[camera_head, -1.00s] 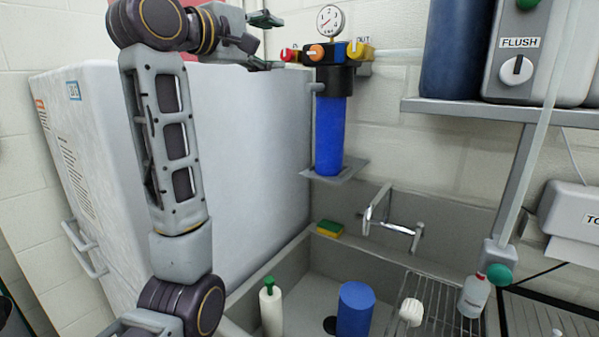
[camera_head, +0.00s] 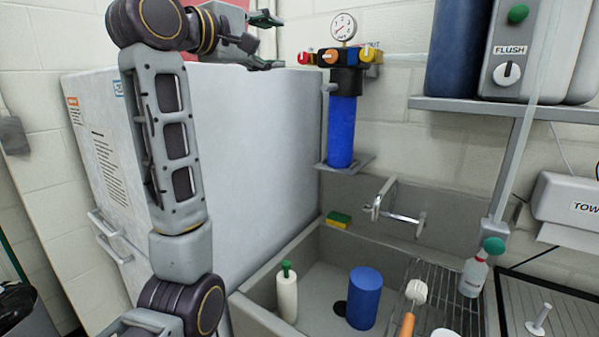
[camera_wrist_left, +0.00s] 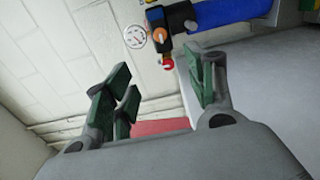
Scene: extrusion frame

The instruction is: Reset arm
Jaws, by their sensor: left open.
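My left gripper (camera_head: 268,42) is open and empty, raised at the top of the head view in front of the white wall. In the left wrist view its green-padded fingers (camera_wrist_left: 160,95) stand wide apart with nothing between them. My left arm stands upright at the left of the head view, in front of a large white cabinet. The filter unit with a gauge and coloured valves (camera_head: 338,56) is to the right of the gripper, apart from it in the head view. My right gripper is not in view.
The white cabinet (camera_head: 265,130) stands close behind my left arm. The sink (camera_head: 315,285) holds a white bottle (camera_head: 287,295) and a blue cylinder (camera_head: 364,298). A wire rack (camera_head: 430,285), a soap bottle (camera_head: 474,272) and a shelf (camera_head: 500,104) are on the right.

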